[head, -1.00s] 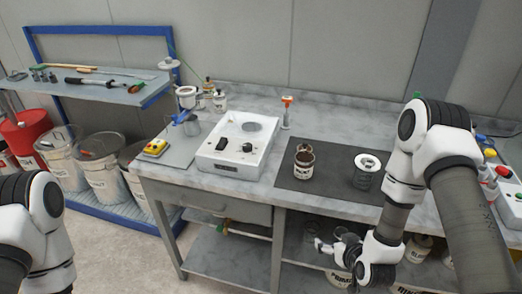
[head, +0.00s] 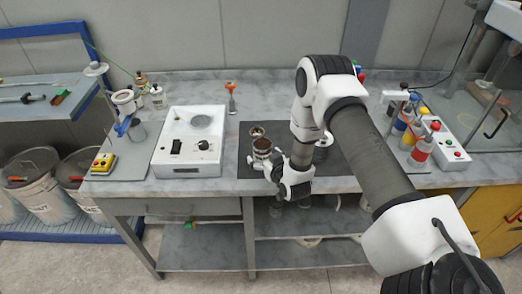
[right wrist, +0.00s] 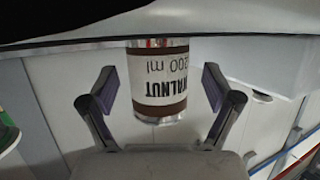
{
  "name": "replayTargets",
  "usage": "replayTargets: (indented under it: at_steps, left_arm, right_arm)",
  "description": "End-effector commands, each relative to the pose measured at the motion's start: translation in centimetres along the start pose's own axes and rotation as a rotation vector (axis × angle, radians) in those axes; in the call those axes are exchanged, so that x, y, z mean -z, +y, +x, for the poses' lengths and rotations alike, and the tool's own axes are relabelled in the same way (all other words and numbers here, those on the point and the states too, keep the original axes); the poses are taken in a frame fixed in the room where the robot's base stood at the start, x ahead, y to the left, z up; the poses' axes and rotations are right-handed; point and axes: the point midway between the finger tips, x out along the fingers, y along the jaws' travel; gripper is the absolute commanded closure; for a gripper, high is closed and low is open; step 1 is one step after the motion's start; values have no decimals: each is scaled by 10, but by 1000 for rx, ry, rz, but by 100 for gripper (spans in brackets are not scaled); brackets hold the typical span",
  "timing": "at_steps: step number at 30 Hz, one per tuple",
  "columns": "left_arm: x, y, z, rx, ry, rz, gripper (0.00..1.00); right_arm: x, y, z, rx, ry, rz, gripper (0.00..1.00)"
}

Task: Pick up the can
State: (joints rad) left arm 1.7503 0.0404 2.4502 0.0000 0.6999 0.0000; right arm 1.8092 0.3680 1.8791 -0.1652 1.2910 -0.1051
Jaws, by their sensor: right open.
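The can (head: 262,150), brown and white with a dark brown top, stands upright on the dark mat (head: 247,172) near the bench's front edge. In the right wrist view the can (right wrist: 160,88) appears upside down, with a label reading WALNUT 200 ml. My right gripper (head: 262,164) is at the front of the can. Its two fingers (right wrist: 160,100) are spread apart, one on each side of the can, with gaps between them and it. My left gripper is not in view.
A round brown-topped item (head: 257,131) is just behind the can. Another container (head: 322,153) is partly hidden by my right arm. A white box with a switch and knob (head: 188,150) stands to the left. Colored bottles (head: 419,148) stand to the right.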

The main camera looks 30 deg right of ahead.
Motion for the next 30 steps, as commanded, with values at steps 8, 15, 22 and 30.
replayTargets:
  at_steps: [8,15,22,30]
  left_arm:
    - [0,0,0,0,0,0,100]
    - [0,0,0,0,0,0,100]
    - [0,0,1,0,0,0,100]
    - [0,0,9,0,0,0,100]
  right_arm:
    - [-1,0,3,0,0,0,29]
    - [-1,0,3,0,-2,1,81]
    - [-1,0,2,0,-2,1,81]
    - [14,0,-2,-1,1,3,81]
